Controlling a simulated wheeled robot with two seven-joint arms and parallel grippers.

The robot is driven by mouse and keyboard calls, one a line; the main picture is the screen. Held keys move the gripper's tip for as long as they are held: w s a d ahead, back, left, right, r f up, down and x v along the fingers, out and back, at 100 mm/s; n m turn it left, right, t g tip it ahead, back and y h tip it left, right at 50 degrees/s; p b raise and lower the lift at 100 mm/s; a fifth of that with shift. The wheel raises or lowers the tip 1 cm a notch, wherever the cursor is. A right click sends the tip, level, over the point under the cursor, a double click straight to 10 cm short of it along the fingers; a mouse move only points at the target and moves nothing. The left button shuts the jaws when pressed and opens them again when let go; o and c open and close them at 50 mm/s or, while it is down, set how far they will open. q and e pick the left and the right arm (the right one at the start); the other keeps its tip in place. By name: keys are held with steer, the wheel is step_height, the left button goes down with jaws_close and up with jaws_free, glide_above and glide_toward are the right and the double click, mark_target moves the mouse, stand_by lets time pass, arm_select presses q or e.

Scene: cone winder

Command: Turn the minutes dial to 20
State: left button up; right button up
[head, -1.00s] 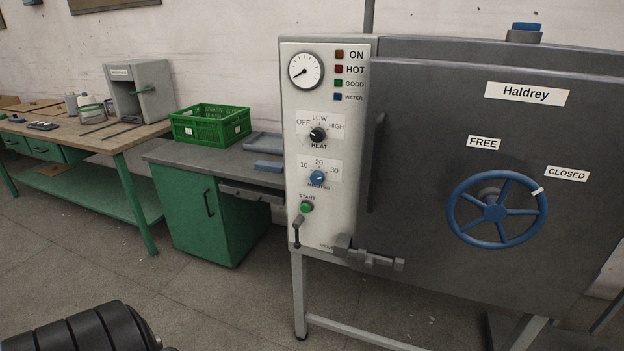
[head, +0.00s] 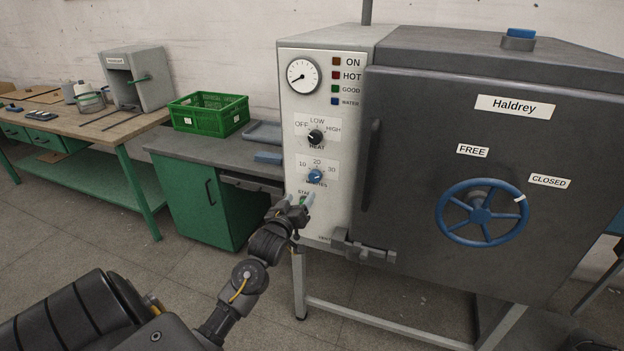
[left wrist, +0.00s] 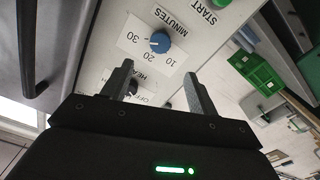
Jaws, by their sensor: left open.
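The blue minutes dial (head: 315,177) sits on the white control panel (head: 291,123), below the heat dial (head: 315,137), with 10, 20 and 30 printed around it. Its pointer is too small to read surely. In the left wrist view the minutes dial (left wrist: 159,42) appears upside down, beyond and between my fingertips. My left gripper (head: 299,200) is open and empty, just below and left of the dial in the head view, apart from it. It partly hides the START button and label. My right gripper is not in view.
The grey Haldrey door (head: 410,120) with a blue handwheel (head: 481,214) is right of the panel. A latch (head: 365,249) juts out at its lower left. A bench with a green crate (head: 209,114) stands left. The floor in front is clear.

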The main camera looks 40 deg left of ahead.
mark_target(314, 178)
arm_select(q)
steer(key=p+x, duration=0.2)
steer(key=x, duration=0.7)
steer(key=shift+w+a, duration=0.15)
steer(key=shift+w, duration=0.25)
steer(key=shift+w+a+f, duration=0.1)
steer(key=shift+w+a, duration=0.05)
steer(key=shift+w, duration=0.35)
steer(key=c, duration=0.8)
steer(key=shift+c, duration=1)
